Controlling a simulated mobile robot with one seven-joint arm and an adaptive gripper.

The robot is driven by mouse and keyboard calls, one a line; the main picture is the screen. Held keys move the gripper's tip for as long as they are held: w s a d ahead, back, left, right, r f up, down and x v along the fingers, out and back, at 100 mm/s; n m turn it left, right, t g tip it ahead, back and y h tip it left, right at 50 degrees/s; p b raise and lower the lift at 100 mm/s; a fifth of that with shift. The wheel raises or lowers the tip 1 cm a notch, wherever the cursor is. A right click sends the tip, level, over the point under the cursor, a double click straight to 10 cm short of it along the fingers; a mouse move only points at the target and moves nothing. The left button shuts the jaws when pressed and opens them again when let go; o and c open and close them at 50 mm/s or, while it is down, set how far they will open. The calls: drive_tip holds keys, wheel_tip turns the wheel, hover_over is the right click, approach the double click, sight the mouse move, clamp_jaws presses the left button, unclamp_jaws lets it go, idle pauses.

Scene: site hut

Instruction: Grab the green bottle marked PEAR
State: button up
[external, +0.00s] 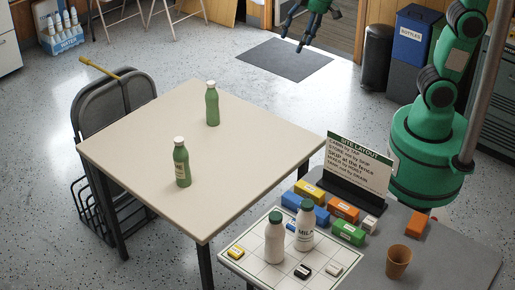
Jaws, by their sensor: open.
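Two green bottles with pale caps stand upright on the beige table. One green bottle (212,104) is near the table's far side. The other green bottle (181,163) is closer to the left edge and shows a pale label. The print on both is too small to read, so I cannot tell which is marked PEAR. My gripper (292,36) is at the top of the external view, partly cut off by the frame. It is open, empty and well apart from both bottles.
The beige table (252,146) is otherwise clear. A grey table (449,262) at front right holds two white bottles (275,240), coloured blocks (349,232), a brown cup (398,261) and a SITE LAYOUT sign (357,165). A folding chair (99,110) stands at left.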

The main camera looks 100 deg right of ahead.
drive_tip(key=w+d+p, duration=0.3)
drive_tip(key=w+d, duration=0.2)
drive_tip(key=w, duration=0.4)
drive_tip(key=g+p, duration=0.4)
drive_tip(key=p, duration=0.5)
hover_over(212, 89)
drive_tip(key=d, duration=0.1)
drive_tip(key=shift+m+y, duration=0.3)
wheel_tip(212, 89, down, 26)
drive_tip(key=shift+r, duration=0.25)
drive_tip(key=shift+w+d+f, duration=0.15)
drive_tip(key=shift+d+f, duration=0.15)
drive_tip(key=shift+f, duration=0.3)
drive_tip(key=shift+f, duration=4.25)
drive_tip(key=shift+f, duration=0.2)
